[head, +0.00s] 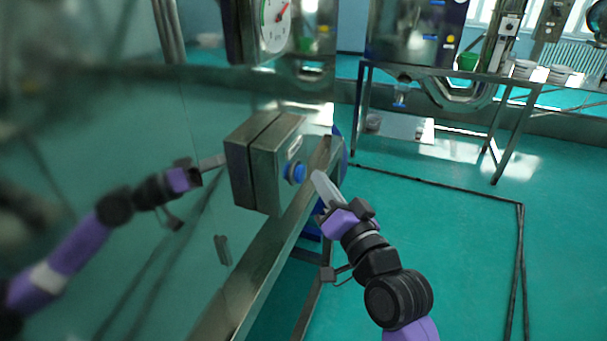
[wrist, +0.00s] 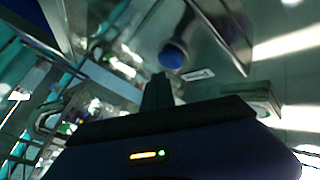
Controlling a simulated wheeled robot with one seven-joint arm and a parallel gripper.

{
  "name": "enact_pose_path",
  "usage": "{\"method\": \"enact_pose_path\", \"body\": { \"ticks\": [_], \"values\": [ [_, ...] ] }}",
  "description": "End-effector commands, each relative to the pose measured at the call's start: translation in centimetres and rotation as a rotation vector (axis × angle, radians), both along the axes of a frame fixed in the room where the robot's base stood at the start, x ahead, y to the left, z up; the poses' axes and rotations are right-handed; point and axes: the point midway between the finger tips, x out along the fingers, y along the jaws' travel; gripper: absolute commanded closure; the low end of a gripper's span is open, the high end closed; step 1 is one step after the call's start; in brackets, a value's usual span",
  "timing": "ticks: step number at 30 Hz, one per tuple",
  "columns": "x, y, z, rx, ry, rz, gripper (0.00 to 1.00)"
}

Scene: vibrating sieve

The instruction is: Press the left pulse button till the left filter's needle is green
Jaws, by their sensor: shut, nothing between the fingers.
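A blue pulse button (head: 295,173) sits on the front of a grey metal box (head: 262,160) in the head view. The button also shows in the wrist view (wrist: 172,55), just beyond the fingertips. My gripper (head: 318,176) is shut and empty, its fingers pointing at the button from the right with a small gap. In the wrist view my gripper (wrist: 160,80) shows just below the button. A round gauge (head: 274,24) with a white face, a red needle and a green arc is at the top. Its needle points up and right; which zone it is in is too small to tell.
A metal rail (head: 262,262) runs below the box. The shiny panel at left mirrors my arm. A steel table (head: 450,72) with bowls and a green cup (head: 467,61) stands at the back right. The green floor (head: 450,240) at right is open.

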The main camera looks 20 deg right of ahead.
Motion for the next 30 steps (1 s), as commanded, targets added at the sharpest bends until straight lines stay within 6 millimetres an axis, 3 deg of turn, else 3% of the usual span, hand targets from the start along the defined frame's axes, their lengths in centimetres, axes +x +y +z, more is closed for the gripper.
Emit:
{"method": "enact_pose_path", "body": {
  "ticks": [30],
  "values": [
    [0.51,0.7,0.04,0.0,0.0,0.0,1.0]
  ]
}}
